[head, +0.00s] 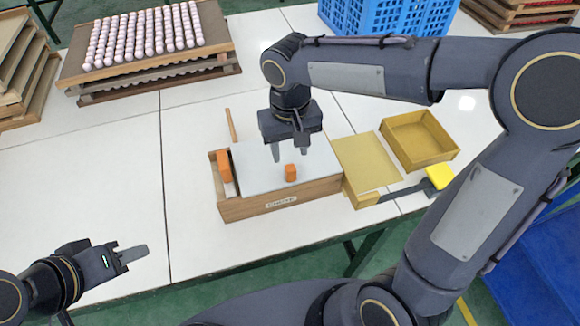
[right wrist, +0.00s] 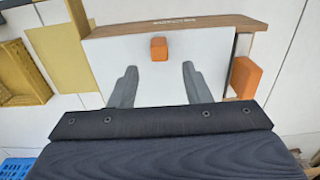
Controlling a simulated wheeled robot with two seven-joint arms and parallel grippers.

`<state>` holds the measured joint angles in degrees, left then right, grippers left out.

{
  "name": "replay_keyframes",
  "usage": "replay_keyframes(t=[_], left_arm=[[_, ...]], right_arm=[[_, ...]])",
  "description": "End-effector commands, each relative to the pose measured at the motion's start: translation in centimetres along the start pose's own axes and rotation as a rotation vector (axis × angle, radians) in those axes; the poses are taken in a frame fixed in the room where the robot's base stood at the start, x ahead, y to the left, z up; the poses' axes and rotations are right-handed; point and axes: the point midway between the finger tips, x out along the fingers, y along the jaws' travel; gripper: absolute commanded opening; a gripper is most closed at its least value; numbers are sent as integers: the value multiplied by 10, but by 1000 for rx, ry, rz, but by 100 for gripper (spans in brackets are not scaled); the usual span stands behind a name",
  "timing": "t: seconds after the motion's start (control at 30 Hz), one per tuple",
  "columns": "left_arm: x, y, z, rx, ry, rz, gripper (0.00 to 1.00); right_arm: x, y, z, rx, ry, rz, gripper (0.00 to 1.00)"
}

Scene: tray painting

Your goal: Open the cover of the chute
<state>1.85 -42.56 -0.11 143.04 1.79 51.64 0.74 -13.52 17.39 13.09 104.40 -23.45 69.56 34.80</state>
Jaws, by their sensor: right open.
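The chute is a wooden box (head: 270,208) with a label on its front, in the middle of the table. Its white cover (head: 255,165) lies over most of the top and carries a small orange knob (head: 291,173). In the right wrist view the knob (right wrist: 158,49) lies ahead of the fingertips and between their lines. My right gripper (head: 290,153) is open and empty, pointing down above the cover. It also shows in the right wrist view (right wrist: 159,73). My left gripper (head: 135,254) is low at the left, away from the chute; its finger gap is unclear.
An orange block (head: 224,165) sits at the box's left end. A yellowish panel (head: 366,163) and an open yellow tray (head: 443,154) are to the right, with a yellow-ended dark tool (head: 440,177). A rack of pink pieces (head: 150,68) and a blue crate (head: 390,17) stand behind. The left table is clear.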

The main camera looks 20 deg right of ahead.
Motion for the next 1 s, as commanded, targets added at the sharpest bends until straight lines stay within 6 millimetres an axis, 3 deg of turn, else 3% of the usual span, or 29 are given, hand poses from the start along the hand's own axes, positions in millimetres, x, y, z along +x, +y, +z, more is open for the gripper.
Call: replay_keyframes(t=[0.4,0.8,1.0], left_arm=[[2,-1,1,0,0,0,36],[3,-1,1,0,0,0,36],[3,-1,1,0,0,0,36]], right_arm=[[62,0,1,-2,-5,1,44],[73,0,1,0,-2,-2,44],[73,0,1,0,-2,-2,20]])
